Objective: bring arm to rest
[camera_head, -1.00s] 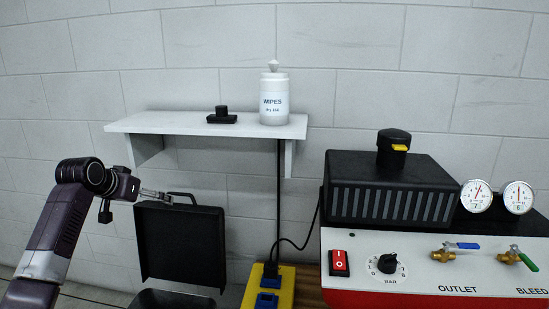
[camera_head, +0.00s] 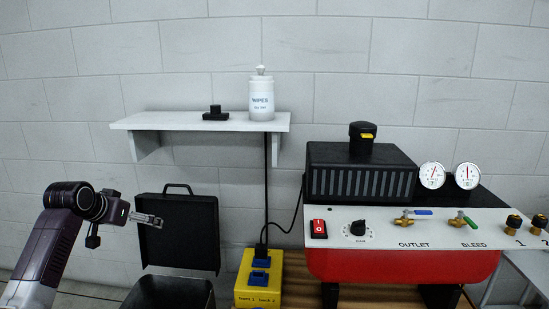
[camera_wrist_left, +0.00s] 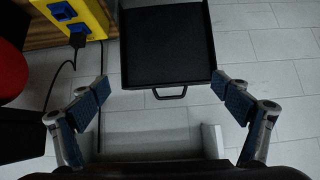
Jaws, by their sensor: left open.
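My left arm comes in from the left in the head view. Its gripper (camera_head: 147,219) hangs in the air in front of the open black case's raised lid (camera_head: 190,236), close to the lid's left edge. In the left wrist view the two fingers of the left gripper (camera_wrist_left: 168,108) are spread wide with nothing between them. The black case lid (camera_wrist_left: 168,48) with its handle shows beyond the fingers. Whether the gripper touches the lid is hard to tell, but nothing is held. My right gripper is not in view.
A white shelf (camera_head: 160,121) holds a wipes canister (camera_head: 261,98) and a small black object (camera_head: 215,113). A yellow socket box (camera_head: 258,283) with a plugged black cable stands right of the case. A red and white compressor (camera_head: 400,262) with gauges and valves fills the right.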

